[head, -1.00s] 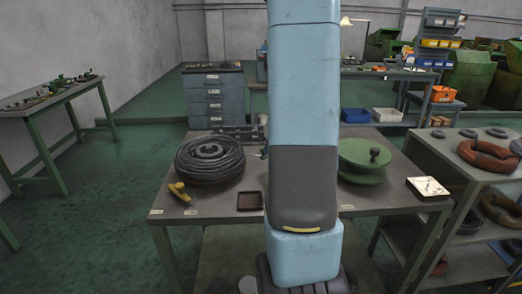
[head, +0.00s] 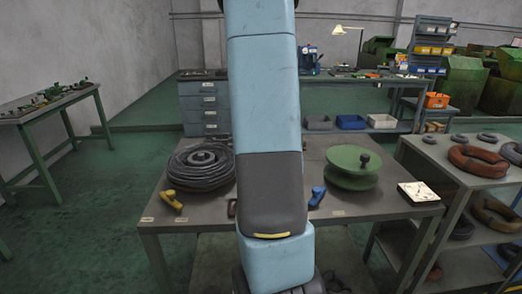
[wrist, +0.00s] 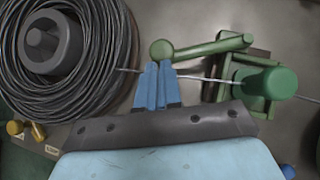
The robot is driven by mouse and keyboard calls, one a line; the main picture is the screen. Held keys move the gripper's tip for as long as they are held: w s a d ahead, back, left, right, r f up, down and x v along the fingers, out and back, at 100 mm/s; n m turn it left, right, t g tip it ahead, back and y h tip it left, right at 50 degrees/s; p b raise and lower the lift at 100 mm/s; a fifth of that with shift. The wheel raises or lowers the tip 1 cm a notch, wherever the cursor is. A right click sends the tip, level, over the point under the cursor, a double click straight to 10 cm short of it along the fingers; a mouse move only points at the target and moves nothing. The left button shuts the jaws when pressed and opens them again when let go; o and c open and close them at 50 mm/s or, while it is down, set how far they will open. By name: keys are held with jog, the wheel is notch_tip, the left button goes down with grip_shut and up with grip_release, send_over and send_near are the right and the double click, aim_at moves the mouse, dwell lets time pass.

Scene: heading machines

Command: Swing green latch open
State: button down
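The green latch shows in the wrist view as a lever (wrist: 208,47) with a round ball knob (wrist: 161,50) at its left end. Its right end lies above a green block with a round post (wrist: 268,82). My gripper (wrist: 159,66) has two blue fingers lying side by side, with no clear gap between them. Their tips are right at the lower edge of the ball knob; I cannot tell whether they touch it. No object shows between the fingers. In the head view my arm hides the latch and gripper.
A black wire coil (head: 200,165) lies left on the bench (head: 215,220); in the wrist view its wire runs right, past the fingertips. A yellow handle (head: 171,199), blue handle (head: 317,197), green reel (head: 352,168) and white tray (head: 418,192) stand around. A shelf rack (head: 470,180) is at right.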

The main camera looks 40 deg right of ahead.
jog(key=shift+w+a, duration=0.1)
jog(key=s+a+f+v, duration=0.1)
jog(key=v, duration=1.2)
jog(key=shift+s+a+f, duration=0.15)
jog(key=shift+s+f, duration=0.25)
dwell(0.5)
